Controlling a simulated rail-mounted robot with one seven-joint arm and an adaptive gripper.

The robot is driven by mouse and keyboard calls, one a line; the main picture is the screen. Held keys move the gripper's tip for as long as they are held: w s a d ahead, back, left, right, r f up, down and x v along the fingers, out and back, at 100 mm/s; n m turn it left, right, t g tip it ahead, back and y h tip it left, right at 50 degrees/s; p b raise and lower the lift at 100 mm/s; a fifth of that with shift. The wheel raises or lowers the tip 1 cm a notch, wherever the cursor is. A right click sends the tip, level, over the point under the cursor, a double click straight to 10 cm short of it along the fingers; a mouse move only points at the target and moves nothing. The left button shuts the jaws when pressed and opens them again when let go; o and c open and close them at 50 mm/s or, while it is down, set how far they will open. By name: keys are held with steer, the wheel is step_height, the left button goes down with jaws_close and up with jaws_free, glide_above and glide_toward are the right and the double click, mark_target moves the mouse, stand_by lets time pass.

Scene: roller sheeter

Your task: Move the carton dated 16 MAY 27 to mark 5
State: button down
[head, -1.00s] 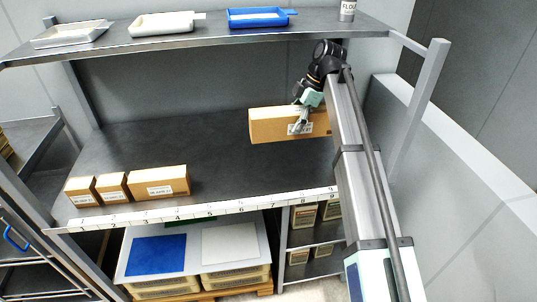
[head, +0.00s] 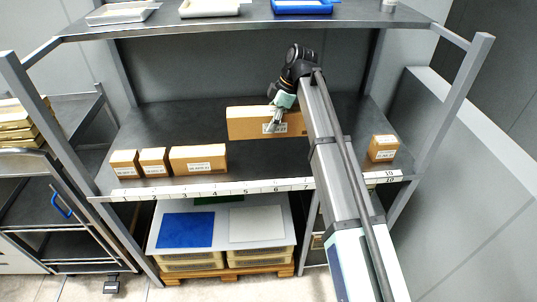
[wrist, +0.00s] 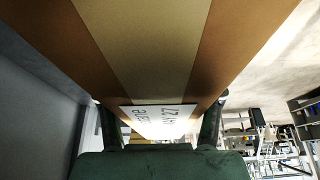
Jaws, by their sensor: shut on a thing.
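A long brown carton (head: 246,123) is over the middle shelf, behind the other cartons. My gripper (head: 273,124) is shut on it at its front, beside its white label. In the wrist view the carton (wrist: 150,50) fills the upper middle, with a tan band along it. I cannot tell whether the carton touches the shelf. The number strip (head: 230,191) runs along the shelf's front edge. Mark 5 (head: 245,190) is in front of the carton, slightly left of its middle.
Three cartons stand at the front left: two small ones (head: 123,161) (head: 153,160) and a longer one (head: 198,158). Another carton (head: 382,147) stands at the right. The shelf front around marks 5 to 7 is clear. An upper shelf (head: 250,25) with trays hangs above.

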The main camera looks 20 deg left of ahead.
mark_target(285, 128)
step_height(285, 128, down, 15)
steer(key=p, duration=0.3)
steer(key=shift+r, duration=0.1)
steer(key=shift+c, duration=1)
jaws_free()
steer(key=b+v, duration=0.2)
steer(key=v, duration=1)
steer(key=shift+b, duration=0.35)
